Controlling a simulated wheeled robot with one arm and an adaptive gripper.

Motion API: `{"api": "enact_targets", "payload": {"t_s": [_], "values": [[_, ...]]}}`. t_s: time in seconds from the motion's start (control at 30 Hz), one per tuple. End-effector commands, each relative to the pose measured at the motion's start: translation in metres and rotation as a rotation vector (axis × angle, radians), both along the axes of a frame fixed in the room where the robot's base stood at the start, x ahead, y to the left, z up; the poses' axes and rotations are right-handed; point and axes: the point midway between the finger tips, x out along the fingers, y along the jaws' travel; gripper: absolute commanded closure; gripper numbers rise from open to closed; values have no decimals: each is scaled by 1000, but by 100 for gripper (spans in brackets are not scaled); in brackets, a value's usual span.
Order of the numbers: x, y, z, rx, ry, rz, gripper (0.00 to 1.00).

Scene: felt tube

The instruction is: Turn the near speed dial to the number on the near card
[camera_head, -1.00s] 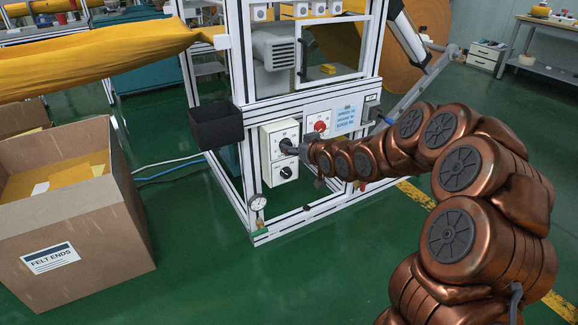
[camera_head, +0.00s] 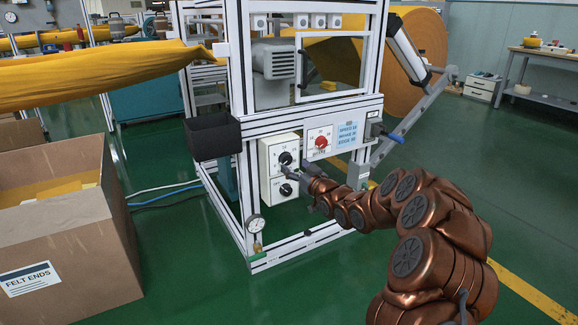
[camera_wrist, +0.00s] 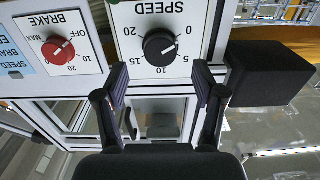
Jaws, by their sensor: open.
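The upper black speed dial (camera_head: 285,159) is on a white box on the frame's front. In the wrist view the dial (camera_wrist: 160,46) appears upside down, labelled SPEED with numbers 0 to 20.
A second black dial (camera_head: 286,189) is below, close to my gripper. A red brake dial (camera_head: 321,142) is to the right. A black bin (camera_head: 212,137) hangs at left, and a pressure gauge (camera_head: 255,224) is low on the frame. A felt ends carton (camera_head: 75,240) stands at left.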

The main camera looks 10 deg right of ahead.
Motion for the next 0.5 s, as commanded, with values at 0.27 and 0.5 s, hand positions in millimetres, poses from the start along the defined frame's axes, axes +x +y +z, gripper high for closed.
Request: {"api": "enact_targets", "payload": {"t_s": [0.27, 0.5], "values": [[27, 10, -3, 0, 0, 1, 31], [40, 13, -2, -1, 1, 0, 31]]}}
